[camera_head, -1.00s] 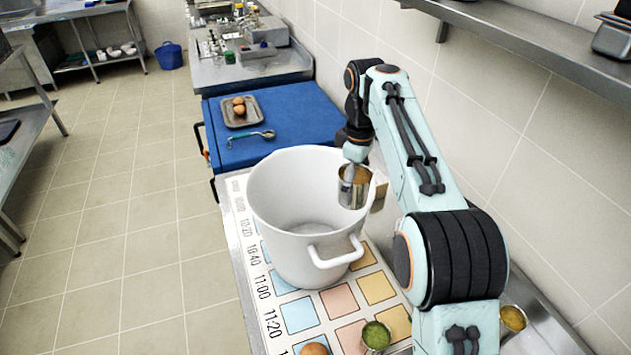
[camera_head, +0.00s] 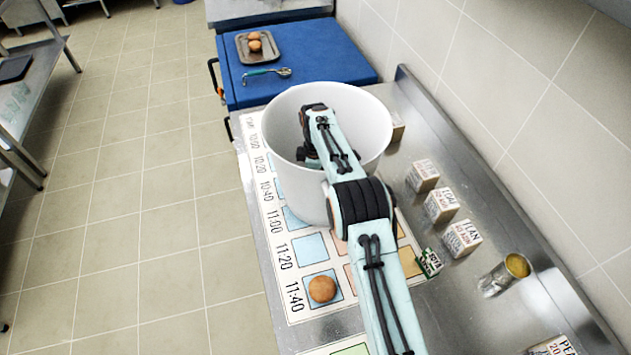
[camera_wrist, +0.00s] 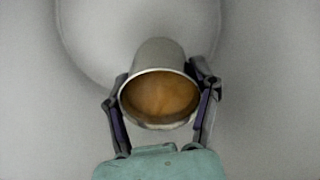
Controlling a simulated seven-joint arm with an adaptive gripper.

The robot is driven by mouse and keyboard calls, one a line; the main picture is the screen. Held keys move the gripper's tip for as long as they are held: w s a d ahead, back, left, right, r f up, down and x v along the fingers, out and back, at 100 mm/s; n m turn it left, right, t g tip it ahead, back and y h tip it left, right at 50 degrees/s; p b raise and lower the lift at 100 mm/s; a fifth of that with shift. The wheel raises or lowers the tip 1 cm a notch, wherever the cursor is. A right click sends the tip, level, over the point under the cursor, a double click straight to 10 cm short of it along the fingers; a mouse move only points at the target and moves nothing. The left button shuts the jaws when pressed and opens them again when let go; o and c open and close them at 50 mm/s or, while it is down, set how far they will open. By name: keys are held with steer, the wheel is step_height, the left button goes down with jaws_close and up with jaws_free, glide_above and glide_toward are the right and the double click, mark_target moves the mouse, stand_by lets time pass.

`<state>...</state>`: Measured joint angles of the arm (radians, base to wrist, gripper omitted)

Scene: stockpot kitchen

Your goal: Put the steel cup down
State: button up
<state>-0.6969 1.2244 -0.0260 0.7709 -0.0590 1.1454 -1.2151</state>
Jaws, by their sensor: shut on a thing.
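My gripper (camera_wrist: 162,88) is shut on the steel cup (camera_wrist: 155,48), with one finger on each side in the wrist view. The cup's mouth faces the camera and shows an orange-brown inside (camera_wrist: 160,97). In the head view my arm reaches over the near rim into the large white pot (camera_head: 288,185). The pot's wall hides the cup and fingertips there. The pale pot inside (camera_wrist: 85,25) surrounds the cup in the wrist view. I cannot tell whether the cup touches the pot's floor.
The pot stands on a printed chart (camera_head: 312,252) of coloured squares. An egg (camera_head: 322,289) lies near it.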

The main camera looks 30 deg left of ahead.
steer(key=shift+f, duration=1.65)
steer(key=shift+f, duration=0.15)
steer(key=o, duration=1.2)
steer(key=shift+o, duration=0.2)
step_height(320, 180, up, 12)
steer(key=shift+r, duration=0.2)
